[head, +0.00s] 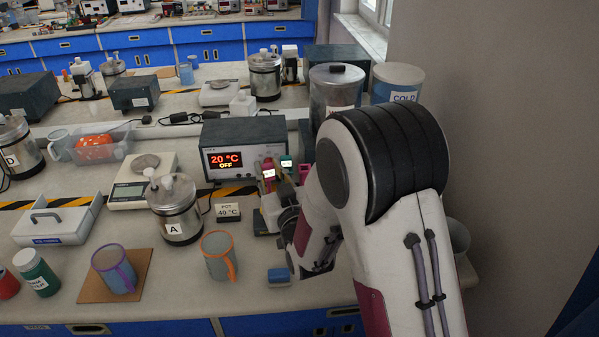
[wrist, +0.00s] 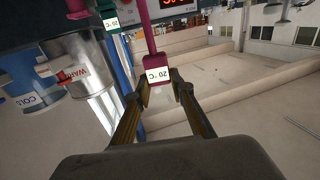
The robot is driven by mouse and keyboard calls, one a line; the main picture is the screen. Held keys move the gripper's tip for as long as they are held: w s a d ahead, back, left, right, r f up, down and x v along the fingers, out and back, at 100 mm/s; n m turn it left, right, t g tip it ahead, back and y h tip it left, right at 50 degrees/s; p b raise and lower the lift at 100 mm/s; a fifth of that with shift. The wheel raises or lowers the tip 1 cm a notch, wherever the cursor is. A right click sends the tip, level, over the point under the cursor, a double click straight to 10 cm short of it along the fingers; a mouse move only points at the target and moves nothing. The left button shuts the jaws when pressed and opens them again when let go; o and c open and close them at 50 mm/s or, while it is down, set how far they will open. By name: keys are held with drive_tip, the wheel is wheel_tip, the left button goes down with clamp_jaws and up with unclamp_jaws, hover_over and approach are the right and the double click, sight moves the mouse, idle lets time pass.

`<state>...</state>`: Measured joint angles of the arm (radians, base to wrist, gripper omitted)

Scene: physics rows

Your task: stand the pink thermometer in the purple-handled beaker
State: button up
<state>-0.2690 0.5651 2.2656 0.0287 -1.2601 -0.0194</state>
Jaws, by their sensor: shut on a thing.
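The purple-handled beaker (head: 112,272) stands upright on a brown mat (head: 141,262) at the front left in the head view. The pink thermometer (head: 268,174) shows its small lit display in front of the heater box. In the wrist view the pink thermometer (wrist: 156,68) reads 20 °C, with its head between my fingertips. My gripper (wrist: 161,88) is shut on it; in the head view my gripper (head: 281,178) is partly hidden by my arm. The thermometer's lower end is hidden in the head view.
A teal thermometer (head: 286,161) is close beside the pink one. An orange-handled beaker (head: 217,262) and canister A (head: 177,215) stand between my gripper and the purple-handled beaker. The heater box (head: 244,140) is behind. A blue block (head: 279,276) lies near the front edge.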

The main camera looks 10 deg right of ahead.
drive_tip(key=s+a+r+n+g+y, duration=0.1)
drive_tip(key=s+a+r+n+y, duration=0.1)
drive_tip(key=a, duration=1.1)
drive_tip(key=s+a+r+n+g+y, duration=0.2)
drive_tip(key=s+a, duration=0.4)
drive_tip(key=a, duration=0.7)
drive_tip(key=s+a+r+n+g+y, duration=0.1)
drive_tip(key=s+a+r+y, duration=0.3)
drive_tip(key=a, duration=0.8)
drive_tip(key=shift+s+a+r+n+g, duration=0.15)
drive_tip(key=shift+a+r+n+g, duration=0.2)
drive_tip(key=shift+r+n, duration=0.35)
drive_tip(key=shift+f, duration=0.2)
wheel_tip(320, 180, down, 12)
drive_tip(key=shift+f, duration=0.35)
